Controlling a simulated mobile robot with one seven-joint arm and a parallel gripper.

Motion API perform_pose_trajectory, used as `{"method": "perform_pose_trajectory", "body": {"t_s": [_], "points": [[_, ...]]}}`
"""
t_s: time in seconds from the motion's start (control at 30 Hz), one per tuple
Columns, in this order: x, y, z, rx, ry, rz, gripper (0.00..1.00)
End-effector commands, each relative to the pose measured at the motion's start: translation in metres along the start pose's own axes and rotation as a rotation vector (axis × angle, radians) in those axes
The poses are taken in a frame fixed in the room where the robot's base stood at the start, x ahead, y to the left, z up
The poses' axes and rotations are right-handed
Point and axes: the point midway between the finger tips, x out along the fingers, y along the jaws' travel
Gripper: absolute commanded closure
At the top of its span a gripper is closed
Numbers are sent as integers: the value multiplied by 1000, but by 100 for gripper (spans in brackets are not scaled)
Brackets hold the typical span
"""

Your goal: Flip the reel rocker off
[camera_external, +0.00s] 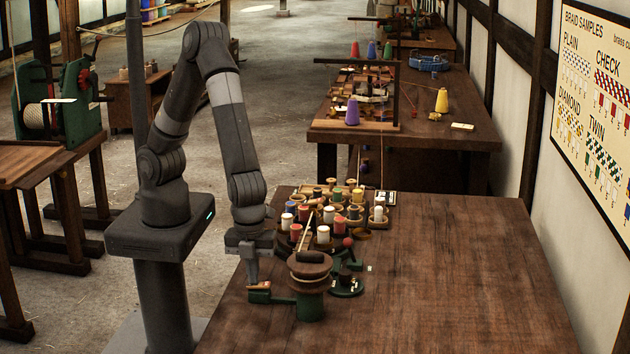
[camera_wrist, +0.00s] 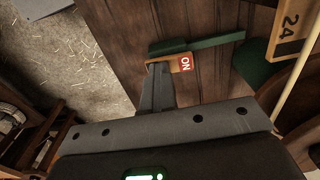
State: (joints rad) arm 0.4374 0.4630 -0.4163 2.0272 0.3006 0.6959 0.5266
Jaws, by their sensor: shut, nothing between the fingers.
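The reel rocker is a small tan piece with a red "ON" label, seen in the wrist view (camera_wrist: 183,63). It sits beside a green bar. In the external view the rocker (camera_external: 259,286) is small, at the left end of the green base near the table's left edge. My gripper (camera_external: 252,283) points down over it, shut and empty. In the wrist view my gripper's fingertips (camera_wrist: 158,68) are at the rocker's end opposite the label; whether they touch it I cannot tell. The brown reel (camera_external: 310,262) stands on its green base to the right.
Several thread bobbins (camera_external: 323,234) crowd the table behind the reel. A plate marked "24" (camera_wrist: 291,33) and a pale rod lie at the right in the wrist view. The table's (camera_external: 450,280) right side is clear.

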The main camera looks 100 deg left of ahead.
Motion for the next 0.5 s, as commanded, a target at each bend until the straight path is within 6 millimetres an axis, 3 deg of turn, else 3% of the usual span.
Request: {"method": "perform_pose_trajectory", "body": {"t_s": [0.03,0.5], "points": [[8,4,2,3,-5,-12,100],[9,-7,4,-4,-5,-7,100]]}}
